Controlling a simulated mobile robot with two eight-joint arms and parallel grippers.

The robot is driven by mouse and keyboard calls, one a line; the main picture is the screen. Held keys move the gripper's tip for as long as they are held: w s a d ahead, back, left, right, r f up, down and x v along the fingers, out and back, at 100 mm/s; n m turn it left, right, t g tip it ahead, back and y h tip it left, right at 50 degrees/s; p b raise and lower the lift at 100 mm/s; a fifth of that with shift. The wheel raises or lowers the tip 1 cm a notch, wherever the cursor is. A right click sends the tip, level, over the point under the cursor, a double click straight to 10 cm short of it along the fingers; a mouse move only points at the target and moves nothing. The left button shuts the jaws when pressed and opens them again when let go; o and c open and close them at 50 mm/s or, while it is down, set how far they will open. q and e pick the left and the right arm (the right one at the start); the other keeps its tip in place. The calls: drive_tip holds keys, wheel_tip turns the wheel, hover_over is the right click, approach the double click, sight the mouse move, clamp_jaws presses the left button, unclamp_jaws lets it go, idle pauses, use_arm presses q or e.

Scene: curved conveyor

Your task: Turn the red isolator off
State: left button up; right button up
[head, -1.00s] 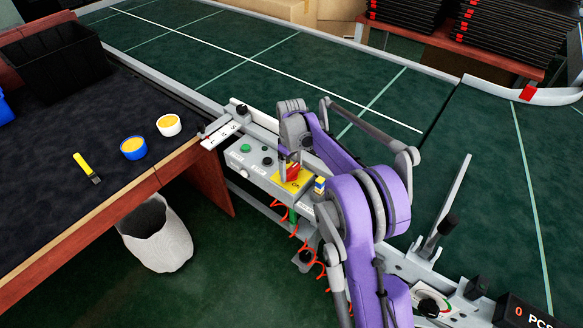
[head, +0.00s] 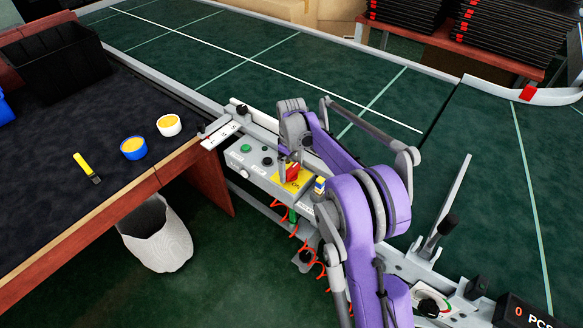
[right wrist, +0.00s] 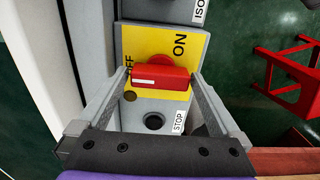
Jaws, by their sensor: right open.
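The red isolator handle (right wrist: 172,78) sits on a yellow plate (right wrist: 150,42) marked OFF and ON. In the right wrist view the handle lies crosswise, and the white mark on it is toward the OFF side. The word OFF is partly hidden. My right gripper (right wrist: 160,80) is open, with one finger by each end of the handle. I cannot tell whether either finger touches it. In the head view the red isolator (head: 293,172) is partly covered by my right gripper (head: 287,170). My left gripper is not in view.
The grey control box (head: 252,162) also carries a green button (head: 245,148) and black buttons. A small blue, white and yellow part (head: 319,186) stands beside the isolator. The green conveyor (head: 250,60) lies behind, and a dark-topped table (head: 60,180) is at left.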

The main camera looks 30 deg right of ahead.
sight(292, 169)
wheel_tip(292, 169, up, 11)
drive_tip(key=p, duration=0.1)
drive_tip(key=shift+f, duration=0.15)
idle(0.5)
